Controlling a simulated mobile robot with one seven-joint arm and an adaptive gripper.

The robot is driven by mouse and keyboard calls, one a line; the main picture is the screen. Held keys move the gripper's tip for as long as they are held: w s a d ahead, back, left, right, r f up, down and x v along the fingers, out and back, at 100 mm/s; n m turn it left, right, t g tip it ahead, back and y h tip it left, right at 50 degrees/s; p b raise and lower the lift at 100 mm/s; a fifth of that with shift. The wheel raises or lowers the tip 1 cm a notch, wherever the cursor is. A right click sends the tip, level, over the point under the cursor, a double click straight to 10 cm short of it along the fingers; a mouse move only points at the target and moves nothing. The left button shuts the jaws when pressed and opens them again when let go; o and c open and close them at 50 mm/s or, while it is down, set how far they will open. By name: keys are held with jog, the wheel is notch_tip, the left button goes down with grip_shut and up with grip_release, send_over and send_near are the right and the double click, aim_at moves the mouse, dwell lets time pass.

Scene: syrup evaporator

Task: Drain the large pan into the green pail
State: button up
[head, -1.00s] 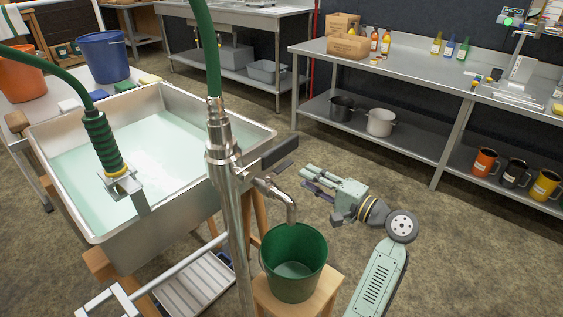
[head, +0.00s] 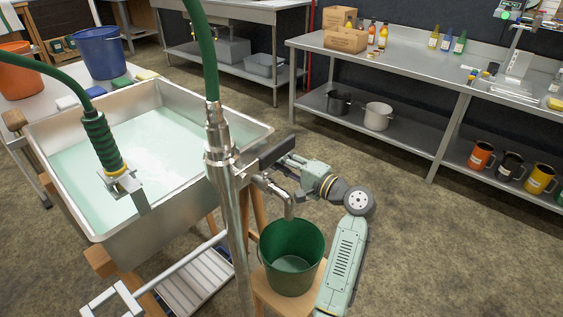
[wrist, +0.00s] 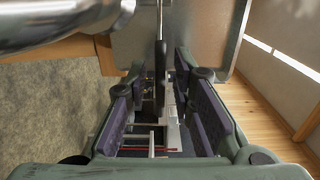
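The large pan (head: 128,243) is a steel tub of pale green liquid at left. A metal spout (head: 288,203) with a dark flat handle (head: 272,149) is at its near right side. The green pail (head: 292,262) stands upright below the spout with some pale liquid in it; no stream shows. My gripper (head: 287,163) is at the handle's right end. In the wrist view my gripper (wrist: 163,88) has its fingers apart, with the thin dark handle (wrist: 159,55) between them. I cannot tell whether either finger touches it.
The pail rests on a wooden stool (head: 262,292). A steel post (head: 229,215) and green hose (head: 205,50) rise close left of the spout. A steel bench (head: 400,60) with bottles, boxes and mugs is at right. The floor between is clear.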

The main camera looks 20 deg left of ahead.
grip_shut()
dwell(0.6)
